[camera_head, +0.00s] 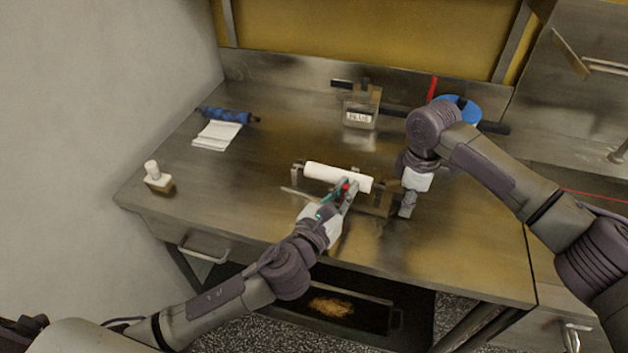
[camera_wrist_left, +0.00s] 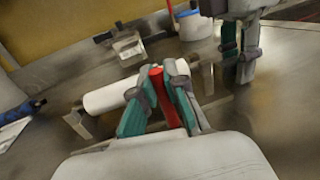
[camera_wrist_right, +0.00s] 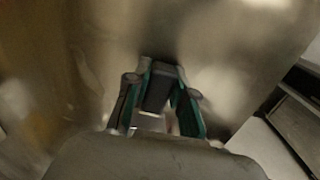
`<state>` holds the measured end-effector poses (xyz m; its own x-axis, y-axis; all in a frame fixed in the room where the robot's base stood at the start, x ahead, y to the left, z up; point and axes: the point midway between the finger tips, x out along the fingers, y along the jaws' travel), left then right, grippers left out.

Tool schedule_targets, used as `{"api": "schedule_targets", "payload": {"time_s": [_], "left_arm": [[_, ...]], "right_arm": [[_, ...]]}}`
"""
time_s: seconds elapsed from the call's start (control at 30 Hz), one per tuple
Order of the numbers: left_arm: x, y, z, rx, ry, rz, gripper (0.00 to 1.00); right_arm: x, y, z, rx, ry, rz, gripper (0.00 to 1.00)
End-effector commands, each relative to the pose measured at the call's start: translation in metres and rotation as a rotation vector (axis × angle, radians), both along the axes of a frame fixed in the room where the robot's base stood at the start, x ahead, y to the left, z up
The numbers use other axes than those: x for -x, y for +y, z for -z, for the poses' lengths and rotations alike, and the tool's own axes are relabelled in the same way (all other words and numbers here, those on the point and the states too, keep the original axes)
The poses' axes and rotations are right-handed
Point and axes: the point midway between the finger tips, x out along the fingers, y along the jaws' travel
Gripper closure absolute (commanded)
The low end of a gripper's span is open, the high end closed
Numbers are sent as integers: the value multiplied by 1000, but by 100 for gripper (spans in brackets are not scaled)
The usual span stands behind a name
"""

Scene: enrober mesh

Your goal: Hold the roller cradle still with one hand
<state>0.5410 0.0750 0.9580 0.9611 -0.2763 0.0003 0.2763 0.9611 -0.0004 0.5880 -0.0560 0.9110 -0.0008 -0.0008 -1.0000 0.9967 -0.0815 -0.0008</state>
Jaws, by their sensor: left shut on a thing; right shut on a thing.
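The roller cradle (camera_head: 377,200) is a dark metal frame on the steel table, with a white roller (camera_head: 335,175) lying across it. My left gripper (camera_head: 347,188) is shut on a red-handled tool (camera_wrist_left: 158,80) at the near side of the roller, above the cradle. The tool's lower end is hidden by the fingers. My right gripper (camera_head: 407,208) points down at the cradle's right end. In the right wrist view its fingers (camera_wrist_right: 160,88) are shut on a dark block, which looks like the end part of the cradle; the exact contact is hard to see.
A blue roller (camera_head: 225,115) and white folded cloth (camera_head: 217,134) lie at the back left. A white-handled brush (camera_head: 157,178) stands at the left edge. A clear labelled container (camera_head: 360,108) and a blue-topped tub (camera_head: 462,106) are behind. The table's left front is clear.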

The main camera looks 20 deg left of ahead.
Motion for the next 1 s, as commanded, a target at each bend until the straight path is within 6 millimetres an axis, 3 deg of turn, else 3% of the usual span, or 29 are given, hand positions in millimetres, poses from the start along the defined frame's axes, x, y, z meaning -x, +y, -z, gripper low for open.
{"api": "schedule_targets", "payload": {"time_s": [0.07,0.2,0.53,0.57,0.7,1.0], "left_arm": [[2,-20,0,6,2,6,100],[4,-34,0,0,2,5,100],[5,-38,1,0,2,9,100],[5,-38,1,1,2,9,83],[5,-37,0,2,2,8,61],[5,-35,0,0,1,3,61]], "right_arm": [[0,1,0,-2,-1,-1,100],[0,1,0,-3,-1,-1,100],[0,3,0,-5,-1,-2,100],[0,3,0,-6,-1,-2,100],[0,3,-1,-6,0,-2,100],[0,1,-1,-5,-1,-1,100]]}}
